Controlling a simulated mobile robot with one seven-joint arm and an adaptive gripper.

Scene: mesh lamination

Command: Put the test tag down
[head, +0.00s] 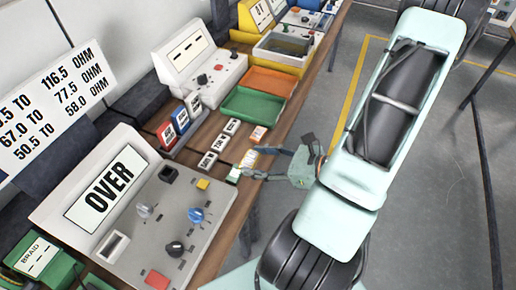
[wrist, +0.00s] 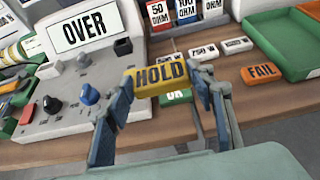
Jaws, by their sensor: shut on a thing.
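My gripper (wrist: 163,84) is shut on a yellow tag marked HOLD (wrist: 160,75), with one finger at each end of it. The word faces my wrist camera upright. In the head view my gripper (head: 257,161) reaches in from the right to the bench's front edge, with the yellow tag (head: 248,158) at its fingertips. A green tag (wrist: 176,97), partly hidden by the held tag and a finger, lies on the wooden bench behind it. An orange FAIL tag (wrist: 262,73) lies to the right. I cannot tell how high the held tag is.
Several white labelled tags (head: 220,142) lie on the bench (head: 206,128). A grey console reading OVER (head: 150,215) stands to the left. A green tray (head: 252,106) and an orange tray (head: 273,81) sit farther back. Bare wood shows along the front edge.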

